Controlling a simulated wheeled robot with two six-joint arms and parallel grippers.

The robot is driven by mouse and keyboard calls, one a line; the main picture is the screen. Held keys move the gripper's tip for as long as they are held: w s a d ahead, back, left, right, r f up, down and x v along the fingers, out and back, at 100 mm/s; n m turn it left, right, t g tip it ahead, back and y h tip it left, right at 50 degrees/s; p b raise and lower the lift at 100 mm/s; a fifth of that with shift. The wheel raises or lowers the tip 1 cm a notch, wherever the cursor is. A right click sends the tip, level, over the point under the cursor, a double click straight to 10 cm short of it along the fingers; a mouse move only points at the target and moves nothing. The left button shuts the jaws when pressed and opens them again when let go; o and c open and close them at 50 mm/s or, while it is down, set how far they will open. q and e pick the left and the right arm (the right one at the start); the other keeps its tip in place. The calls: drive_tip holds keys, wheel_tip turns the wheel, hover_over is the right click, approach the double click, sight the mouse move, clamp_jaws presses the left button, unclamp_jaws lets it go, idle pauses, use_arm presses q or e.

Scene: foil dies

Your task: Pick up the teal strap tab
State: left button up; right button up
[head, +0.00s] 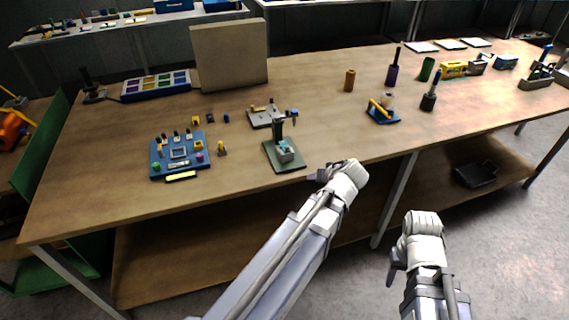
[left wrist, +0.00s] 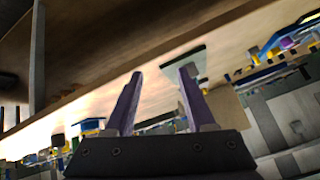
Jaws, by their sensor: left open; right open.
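A small teal piece (head: 284,144), which looks like the strap tab, sits on a grey block on a dark green base plate (head: 271,163) near the table's front edge. A dark post stands behind it. My left gripper (head: 316,176) is just right of the plate at the table edge, apart from the teal piece. In the left wrist view its two purple fingers (left wrist: 160,90) are spread and nothing is between them. A green plate (left wrist: 187,57) shows beyond them; the teal piece cannot be made out there. My right gripper (head: 393,268) is open, low in front of the table.
A blue board (head: 157,164) with small parts lies left of the plate. A grey tray (head: 258,118) is behind it, and a tan panel (head: 230,55) stands farther back. A blue stand (head: 383,117) is to the right.

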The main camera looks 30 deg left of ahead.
sight(287, 147)
use_arm(q)
drive_tip(key=w+a+n+t+y+b, duration=0.1)
drive_tip(key=w+a, duration=0.1)
drive_tip(key=a, duration=0.2)
drive_tip(key=w+a+n+t+y+b, duration=0.1)
drive_tip(key=w+a+b, duration=0.1)
drive_tip(key=a, duration=0.2)
drive_tip(key=w+a+n+y+b, duration=0.1)
drive_tip(key=w+a+n+b, duration=0.1)
drive_tip(key=a, duration=0.1)
drive_tip(key=shift+a+f+t+y, duration=0.1)
drive_tip(key=shift+a+t+y, duration=0.2)
drive_tip(key=shift+a+t, duration=0.1)
drive_tip(key=shift+r+b+x, duration=0.2)
drive_tip(key=shift+b+x, duration=0.5)
drive_tip(key=shift+x, duration=1.15)
drive_tip(key=shift+r+b+x, duration=0.15)
drive_tip(key=shift+b+x, duration=0.55)
drive_tip(key=shift+x, duration=1.15)
drive_tip(key=shift+w+a+f, duration=0.1)
drive_tip(key=shift+w+a, duration=0.2)
drive_tip(key=shift+a, duration=0.25)
use_arm(e)
wheel_tip(287, 147, down, 10)
drive_tip(key=shift+f, duration=0.1)
use_arm(q)
clamp_jaws()
